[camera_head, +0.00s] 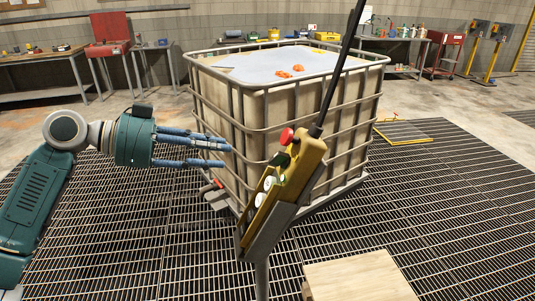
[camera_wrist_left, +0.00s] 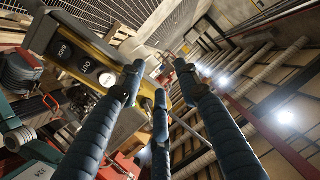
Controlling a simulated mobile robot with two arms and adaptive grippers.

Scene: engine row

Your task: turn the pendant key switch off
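The yellow pendant (camera_head: 300,160) hangs tilted from a dark pole in the middle of the head view. It has a red button (camera_head: 287,136) near its top, green parts below that, and round pale controls (camera_head: 268,182) on its left face. I cannot tell which control is the key switch or how it is set. My left gripper (camera_head: 225,155) is left of the pendant, its blue fingers pointing at it, apart and empty. In the left wrist view the fingers (camera_wrist_left: 160,80) are spread, with the pendant (camera_wrist_left: 98,42) and its round labelled controls at upper left. My right gripper is out of view.
A caged pale tank (camera_head: 275,110) with orange items on top stands just behind the pendant. A wooden box (camera_head: 360,278) is at the lower front. Workbenches line the back wall. Open grating floor lies to the right.

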